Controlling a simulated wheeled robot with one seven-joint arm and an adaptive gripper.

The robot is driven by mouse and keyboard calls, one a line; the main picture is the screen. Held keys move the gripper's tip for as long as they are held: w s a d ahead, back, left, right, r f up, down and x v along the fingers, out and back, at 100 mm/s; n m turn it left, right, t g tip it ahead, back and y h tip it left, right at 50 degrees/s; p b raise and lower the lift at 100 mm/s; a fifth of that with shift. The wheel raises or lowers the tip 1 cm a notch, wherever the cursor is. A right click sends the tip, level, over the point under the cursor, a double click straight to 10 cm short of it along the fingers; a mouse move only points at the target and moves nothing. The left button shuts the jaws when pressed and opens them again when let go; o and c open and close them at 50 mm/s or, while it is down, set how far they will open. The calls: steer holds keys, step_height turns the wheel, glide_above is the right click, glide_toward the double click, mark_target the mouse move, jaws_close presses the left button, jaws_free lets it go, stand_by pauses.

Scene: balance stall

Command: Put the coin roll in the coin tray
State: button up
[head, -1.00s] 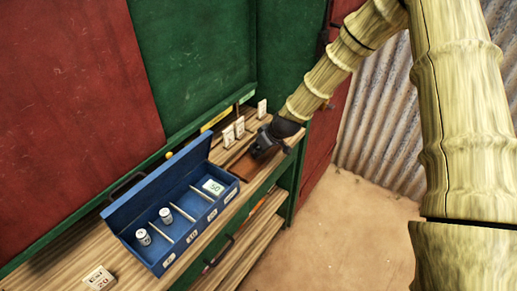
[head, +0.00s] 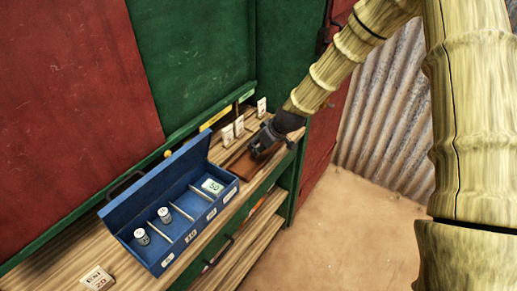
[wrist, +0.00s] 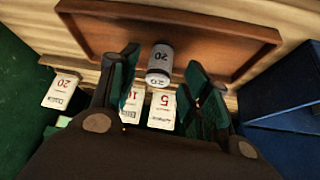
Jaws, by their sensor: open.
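In the head view, my gripper (head: 262,146) is low over the shelf, hiding the roll. The coin tray (head: 160,262) is a blue lidded box, open, to the left of my gripper. Two of its compartments hold rolls and the far right one shows a card marked 50. Its side also shows in the wrist view (wrist: 285,95).
Upright price cards (head: 228,134) stand behind the wooden tray (head: 243,168); in the wrist view the tray's rim (wrist: 85,35) also shows. A card block marked 20 (head: 97,278) lies at the front left of the shelf. The green cabinet wall (head: 195,50) rises behind.

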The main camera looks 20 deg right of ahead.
steer(key=shift+b+v, duration=1.2)
steer(key=shift+v, duration=3.4)
steer(key=s+a+f+m+g+h, duration=0.1)
steer(key=s+f+m, duration=0.1)
steer(key=s+f, duration=0.75)
steer(key=s+a+f+m+g+h, duration=0.15)
steer(key=s+f, duration=0.45)
steer(key=f, duration=0.7)
steer(key=s+f+g, duration=0.1)
steer(key=s+f, duration=0.3)
steer(key=s, duration=0.4)
steer(key=s+f+m+g, duration=0.1)
steer(key=s+f, duration=0.3)
steer(key=s, duration=0.5)
steer(key=s+f+m+g, duration=0.1)
steer(key=s+f, duration=0.3)
steer(key=s, duration=0.5)
steer(key=shift+s+a+f, duration=0.25)
steer(key=shift+a+f, duration=0.05)
steer(key=shift+f, duration=0.1)
steer(key=shift+h, duration=0.25)
